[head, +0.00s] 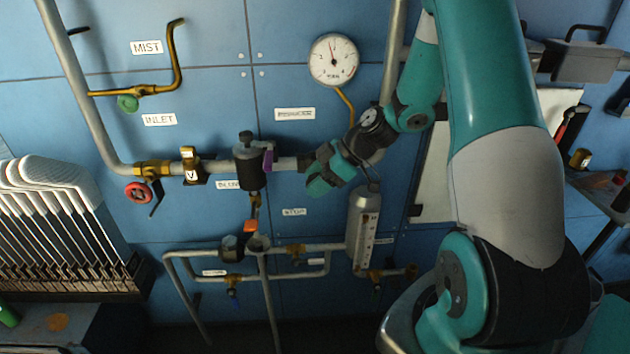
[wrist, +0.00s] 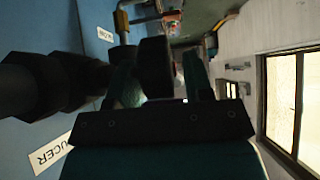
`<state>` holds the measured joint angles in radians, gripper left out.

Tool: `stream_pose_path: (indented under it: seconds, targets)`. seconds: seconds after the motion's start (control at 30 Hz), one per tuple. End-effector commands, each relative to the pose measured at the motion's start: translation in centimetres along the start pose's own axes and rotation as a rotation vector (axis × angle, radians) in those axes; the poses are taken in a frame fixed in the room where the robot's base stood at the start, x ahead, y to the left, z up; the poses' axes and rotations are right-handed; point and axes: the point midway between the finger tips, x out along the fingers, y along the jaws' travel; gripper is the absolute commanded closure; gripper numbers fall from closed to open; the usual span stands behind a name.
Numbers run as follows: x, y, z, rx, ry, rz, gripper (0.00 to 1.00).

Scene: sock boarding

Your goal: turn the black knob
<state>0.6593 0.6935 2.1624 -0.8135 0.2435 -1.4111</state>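The reducer's dark body (wrist: 45,85) extends to the left edge there. Whether a finger touches the knob cannot be told.
A round gauge (head: 333,60) is above my gripper. A purple tag (head: 268,160) sits beside the reducer. A red handwheel (head: 138,193) and brass valve (head: 190,167) are to the left. A cylinder with a scale (head: 363,225) stands below my gripper. Sock boards (head: 60,225) fill the left side.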

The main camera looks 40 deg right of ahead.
Motion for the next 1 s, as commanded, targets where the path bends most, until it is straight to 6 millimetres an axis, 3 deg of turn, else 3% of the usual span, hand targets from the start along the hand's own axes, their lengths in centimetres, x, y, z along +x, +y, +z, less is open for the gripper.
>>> stream_pose_path:
  seconds: [0.27,0.7,1.0]
  targets:
    - [-1.7,0.1,0.1,0.000,0.000,0.003,0.53]
    - [-12.5,0.2,0.1,-0.001,-0.002,0.007,0.53]
    - [-16.9,0.1,0.0,0.000,0.000,0.002,0.53]
